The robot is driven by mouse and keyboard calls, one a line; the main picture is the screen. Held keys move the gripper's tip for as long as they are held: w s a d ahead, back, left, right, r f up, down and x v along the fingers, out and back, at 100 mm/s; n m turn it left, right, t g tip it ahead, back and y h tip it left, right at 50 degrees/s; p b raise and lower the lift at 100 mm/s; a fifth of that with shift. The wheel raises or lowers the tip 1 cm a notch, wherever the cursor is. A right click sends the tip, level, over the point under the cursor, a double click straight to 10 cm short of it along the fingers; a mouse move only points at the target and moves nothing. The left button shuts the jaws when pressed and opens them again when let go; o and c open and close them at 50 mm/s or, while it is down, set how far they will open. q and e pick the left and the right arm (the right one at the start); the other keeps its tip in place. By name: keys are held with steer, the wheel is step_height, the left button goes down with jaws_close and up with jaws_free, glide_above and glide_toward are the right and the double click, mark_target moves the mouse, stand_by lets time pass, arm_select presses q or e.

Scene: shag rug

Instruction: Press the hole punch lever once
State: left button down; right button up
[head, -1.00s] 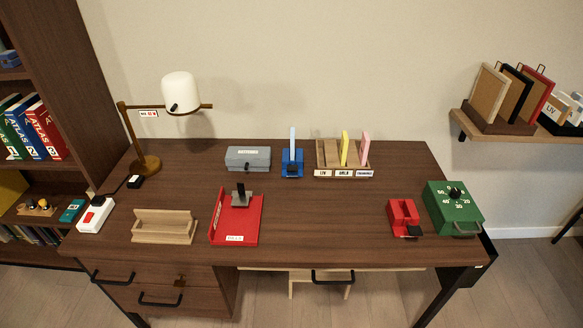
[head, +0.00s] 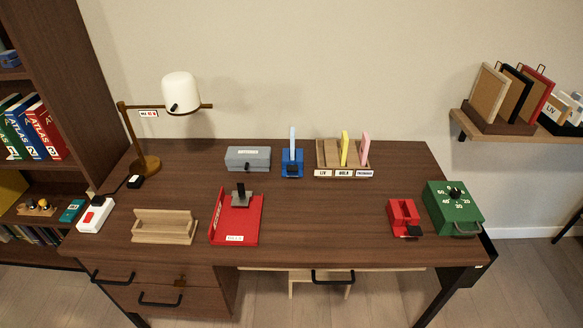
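No item is labelled as a hole punch, and I cannot tell for sure which one it is. A small red block device (head: 403,215) with a black tab at its front stands at the right front of the desk. A small blue device (head: 292,170) with a black front part and a pale upright piece stands at the back middle. A red tray (head: 222,226) at the front middle carries a grey and black clip-like piece (head: 240,196). Neither of my grippers is in view.
The brown desk (head: 320,222) has free room in its middle. A green box with a dial (head: 455,207) stands at the right edge. A wooden holder (head: 164,227), white switch box (head: 95,214), lamp (head: 181,92), grey box (head: 248,157) and card sorter (head: 343,172) stand around it.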

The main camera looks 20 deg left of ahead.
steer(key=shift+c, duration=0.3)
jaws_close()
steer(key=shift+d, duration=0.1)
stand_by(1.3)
